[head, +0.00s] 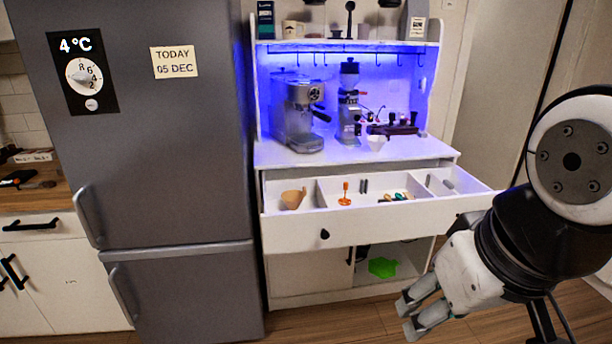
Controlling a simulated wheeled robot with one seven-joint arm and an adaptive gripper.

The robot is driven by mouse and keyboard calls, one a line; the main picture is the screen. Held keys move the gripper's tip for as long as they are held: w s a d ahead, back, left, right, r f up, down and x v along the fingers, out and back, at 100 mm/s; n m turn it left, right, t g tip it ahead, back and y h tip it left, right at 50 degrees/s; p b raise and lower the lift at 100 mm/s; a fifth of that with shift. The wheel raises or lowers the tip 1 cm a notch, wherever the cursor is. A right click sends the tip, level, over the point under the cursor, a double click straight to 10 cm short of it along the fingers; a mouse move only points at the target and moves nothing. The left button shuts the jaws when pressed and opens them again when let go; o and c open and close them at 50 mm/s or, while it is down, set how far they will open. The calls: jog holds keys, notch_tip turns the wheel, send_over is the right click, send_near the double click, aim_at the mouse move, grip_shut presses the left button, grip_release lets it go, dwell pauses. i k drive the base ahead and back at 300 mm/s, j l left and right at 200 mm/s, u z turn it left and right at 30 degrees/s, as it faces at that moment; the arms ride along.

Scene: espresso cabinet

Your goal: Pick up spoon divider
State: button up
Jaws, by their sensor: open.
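The white drawer (350,226) of the espresso cabinet is pulled open, and thin white walls split it into compartments. The middle compartment holds an orange upright piece (345,195), small dark upright pieces (363,186) and several small coloured items (397,197), perhaps spoons. I cannot tell for sure which piece is the spoon divider. A tan cup-like piece (293,199) stands in the left compartment. My gripper (409,317) is open and empty, low at the right, below and in front of the drawer, apart from everything in it.
A grey fridge (160,200) stands left of the cabinet. An espresso machine (300,115), a grinder (350,105) and a dark stand (393,130) occupy the counter. A green item (382,267) lies in the lower shelf opening. Wooden floor before the cabinet is clear.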

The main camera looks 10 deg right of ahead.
aim_at(440, 189)
jog(key=z, duration=0.85)
